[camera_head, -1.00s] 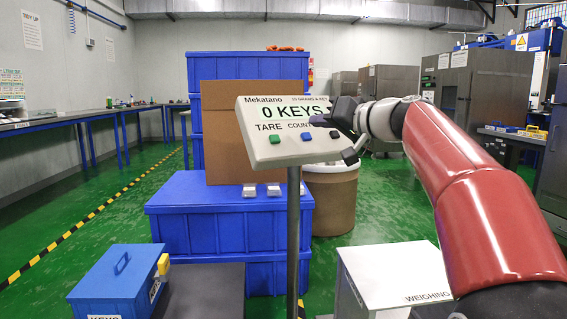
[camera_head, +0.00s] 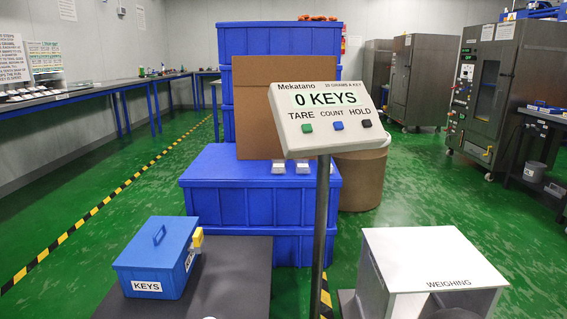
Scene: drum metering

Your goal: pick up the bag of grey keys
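I cannot make out a bag of grey keys in this view. A blue lidded box labelled KEYS (camera_head: 147,272) stands on a dark grey mat (camera_head: 238,285) at the lower left. Its lid is shut, so its inside is hidden. A yellow piece (camera_head: 197,238) is on its right side. My gripper is not in view.
A Mekatano display (camera_head: 327,138) on a post reads 0 KEYS. A white-topped WEIGHING stand (camera_head: 425,255) is at the lower right. Blue crates (camera_head: 260,205) bear small white items (camera_head: 303,167) and a brown board (camera_head: 250,105). Green floor lies clear at the left.

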